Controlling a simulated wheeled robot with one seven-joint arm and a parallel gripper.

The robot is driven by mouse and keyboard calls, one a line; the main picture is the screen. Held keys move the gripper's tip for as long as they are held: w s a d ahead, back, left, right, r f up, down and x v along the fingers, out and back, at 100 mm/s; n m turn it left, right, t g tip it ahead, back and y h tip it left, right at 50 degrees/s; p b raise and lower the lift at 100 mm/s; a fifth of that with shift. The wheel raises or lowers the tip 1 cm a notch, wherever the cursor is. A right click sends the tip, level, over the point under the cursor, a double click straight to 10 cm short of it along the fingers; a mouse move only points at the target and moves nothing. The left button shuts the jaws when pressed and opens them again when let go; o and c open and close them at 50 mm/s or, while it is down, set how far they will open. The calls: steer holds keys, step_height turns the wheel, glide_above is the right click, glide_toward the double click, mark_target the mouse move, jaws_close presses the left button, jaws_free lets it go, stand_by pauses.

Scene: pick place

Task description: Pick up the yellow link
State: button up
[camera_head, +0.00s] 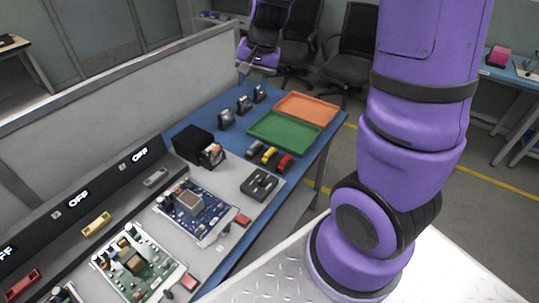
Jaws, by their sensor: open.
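A small yellow link (269,154) lies on the blue table, between a dark piece (255,148) and a red piece (284,162). Another yellow piece (96,224) sits on the dark panel at the left, under an OFF display. The picture does not settle which of the two is called the link. My gripper (258,71) is at the top centre, high above the table's far end and well away from both yellow pieces. It is open, with nothing seen in it; its fingers are small in view.
A green tray (257,143) and an orange tray (331,109) lie at the table's far right. A black box (190,140), circuit boards (213,207) and a dark slotted holder (259,184) stand nearer. A low grey wall (110,100) runs along the left.

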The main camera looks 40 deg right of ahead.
steer(key=w+d+f+m+g, duration=0.1)
steer(key=w+d+f+m, duration=0.1)
steer(key=f, duration=0.4)
steer(key=w+d+f+m, duration=0.1)
steer(key=w+d+f, duration=0.1)
steer(key=f, duration=0.4)
steer(key=m+g+h, duration=0.1)
steer(key=m+h, duration=0.1)
steer(key=m, duration=0.1)
glide_above(269, 151)
step_height(269, 151, down, 10)
steer(key=f, duration=0.5)
steer(key=shift+s+d+f, duration=0.1)
steer(key=shift+d+f, duration=0.1)
steer(key=shift+f, duration=0.05)
steer(key=shift+a+f, duration=0.15)
steer(key=shift+f, duration=2.85)
jaws_close()
